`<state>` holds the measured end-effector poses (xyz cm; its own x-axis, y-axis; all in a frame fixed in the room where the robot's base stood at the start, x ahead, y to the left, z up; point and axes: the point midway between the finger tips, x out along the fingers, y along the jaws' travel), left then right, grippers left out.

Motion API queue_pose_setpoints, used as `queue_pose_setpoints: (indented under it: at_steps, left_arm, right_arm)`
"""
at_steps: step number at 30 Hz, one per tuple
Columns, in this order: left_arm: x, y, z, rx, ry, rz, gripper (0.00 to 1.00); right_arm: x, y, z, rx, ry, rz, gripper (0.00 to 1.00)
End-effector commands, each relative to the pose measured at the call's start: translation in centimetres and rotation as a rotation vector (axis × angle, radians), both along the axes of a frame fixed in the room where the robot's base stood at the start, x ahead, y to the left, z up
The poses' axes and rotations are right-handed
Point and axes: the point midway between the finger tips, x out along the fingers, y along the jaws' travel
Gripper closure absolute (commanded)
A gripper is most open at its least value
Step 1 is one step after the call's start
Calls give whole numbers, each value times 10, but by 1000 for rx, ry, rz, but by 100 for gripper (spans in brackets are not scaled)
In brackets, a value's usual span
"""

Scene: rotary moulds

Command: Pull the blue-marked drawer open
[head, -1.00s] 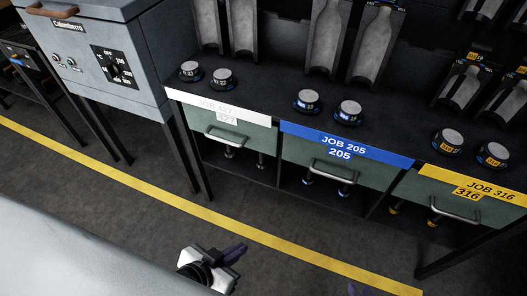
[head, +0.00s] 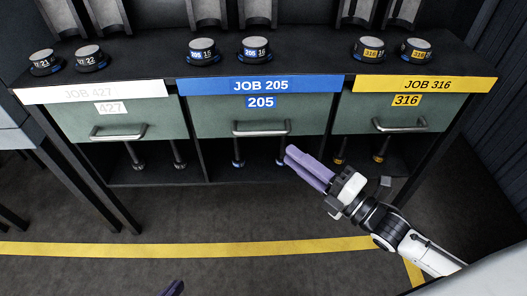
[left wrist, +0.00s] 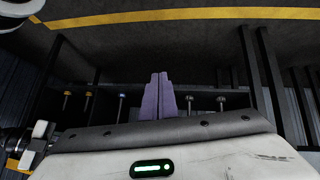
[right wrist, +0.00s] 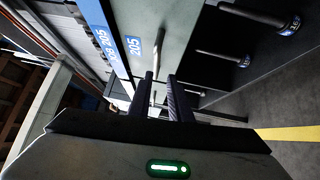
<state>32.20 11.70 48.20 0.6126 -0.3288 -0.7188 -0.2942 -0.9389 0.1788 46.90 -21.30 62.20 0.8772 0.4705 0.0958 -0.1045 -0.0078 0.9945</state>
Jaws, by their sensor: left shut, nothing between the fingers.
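The blue-marked drawer (head: 220,112) is green with a blue JOB 205 strip and a 205 label. It sits in the middle of the bench and looks closed, level with its neighbours. Its bar handle (head: 262,129) is grey. My right gripper (head: 291,156) is just below and to the right of that handle. In the right wrist view its fingers (right wrist: 163,80) are apart with a gap, and the handle (right wrist: 157,40) is ahead of them; I see no grip on it. My left gripper (head: 173,288) shows only a tip at the bottom edge; in the left wrist view its fingers (left wrist: 158,95) are shut and empty.
A white-marked drawer (head: 80,122) is to the left and a yellow-marked drawer (head: 365,117) to the right. Round labelled knobs stand on the black bench top (head: 140,62). Rods with coloured ends stand below the drawers. The floor in front, with a yellow line (head: 200,249), is clear.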

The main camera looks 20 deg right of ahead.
Motion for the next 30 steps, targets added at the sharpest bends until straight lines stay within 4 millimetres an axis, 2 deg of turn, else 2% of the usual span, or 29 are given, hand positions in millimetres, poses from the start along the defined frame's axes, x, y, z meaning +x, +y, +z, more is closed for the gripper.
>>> queue_pose_setpoints:
  at_steps: [1, 7, 15, 21, 30]
  left_arm:
    - [0, -1, -6, -2, 0, -4, 100]
    - [1, -4, -6, -3, 8, -18, 100]
    - [2, -10, -14, 4, 37, -54, 100]
    - [2, -14, -16, 3, 47, -73, 100]
    - [2, -15, -14, -2, 48, -80, 100]
  right_arm:
    - [2, -1, -2, -30, -37, 7, 82]
    - [16, 5, 7, -62, -82, 13, 82]
    - [58, 29, 13, -59, -82, 12, 82]
    - [82, 43, 17, -59, -77, 11, 82]
    - [92, 49, 18, -60, -73, 12, 82]
